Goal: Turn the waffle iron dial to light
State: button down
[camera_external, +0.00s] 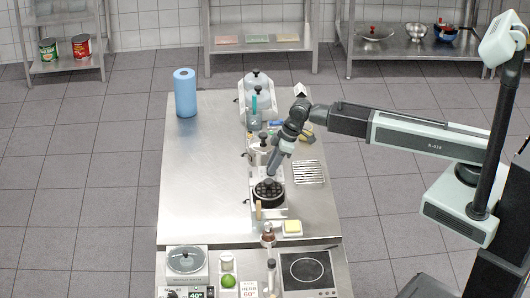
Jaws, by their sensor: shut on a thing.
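The waffle iron (268,193) is a round dark appliance with a gridded plate, standing on the steel table right of its middle. My gripper (273,172) reaches down from the upper right to the back edge of the waffle iron. It is shut, apparently on the waffle iron's dial. The dial is too small and too covered by my gripper for its markings or setting to be read.
A blue paper roll (185,93) stands back left. The table's left half is clear.

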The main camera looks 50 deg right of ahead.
jog(key=shift+s+a+m+t+h, duration=0.1)
jog(key=shift+m+t+h, duration=0.2)
jog(key=shift+m, duration=0.75)
jog(key=shift+m+t+h, duration=0.1)
jog(key=shift+m+h, duration=0.3)
jog(key=shift+m, duration=0.65)
jog(key=c, duration=1.1)
grip_release()
jog(key=p+v, duration=0.7)
jog(key=shift+s+r, duration=0.15)
jog(key=shift+r, duration=0.2)
